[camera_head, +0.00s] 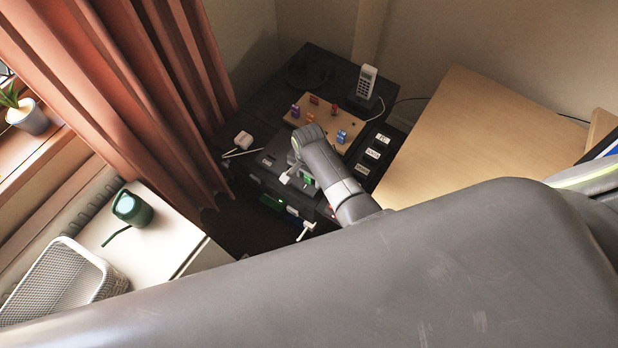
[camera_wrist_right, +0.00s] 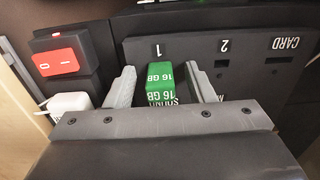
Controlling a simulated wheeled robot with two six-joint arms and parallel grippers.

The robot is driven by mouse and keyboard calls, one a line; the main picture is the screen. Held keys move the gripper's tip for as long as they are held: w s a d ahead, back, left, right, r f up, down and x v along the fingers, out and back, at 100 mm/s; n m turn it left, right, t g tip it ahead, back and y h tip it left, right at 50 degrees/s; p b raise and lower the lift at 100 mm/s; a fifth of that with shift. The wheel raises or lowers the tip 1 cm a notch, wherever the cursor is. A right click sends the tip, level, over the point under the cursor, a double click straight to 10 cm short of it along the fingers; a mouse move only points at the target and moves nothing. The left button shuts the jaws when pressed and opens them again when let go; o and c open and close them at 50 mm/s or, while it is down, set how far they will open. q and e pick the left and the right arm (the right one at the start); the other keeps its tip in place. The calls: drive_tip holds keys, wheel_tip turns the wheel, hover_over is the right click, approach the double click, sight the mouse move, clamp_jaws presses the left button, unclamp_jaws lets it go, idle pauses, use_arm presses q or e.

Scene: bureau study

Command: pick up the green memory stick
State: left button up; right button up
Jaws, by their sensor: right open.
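The green memory stick (camera_wrist_right: 160,82), marked 16 GB, stands at the port labelled 1 on a dark panel (camera_wrist_right: 250,90) in the right wrist view. My right gripper (camera_wrist_right: 162,88) is open, with one pale finger on each side of the stick. Gaps show between the stick and both fingers. The stick's lower end is hidden by the gripper body. In the head view, the right gripper (camera_head: 302,181) is over the dark cabinet, with a small green patch at its fingers. My left gripper is out of view.
A red rocker switch (camera_wrist_right: 55,62) and a white plug (camera_wrist_right: 68,104) are left of the fingers. A wooden board (camera_head: 325,120) with coloured sticks and a phone (camera_head: 367,82) are beyond the gripper. A wooden desk (camera_head: 480,135) is at right.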

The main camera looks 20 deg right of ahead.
drive_tip(key=c, duration=1)
drive_tip(key=shift+r, duration=0.15)
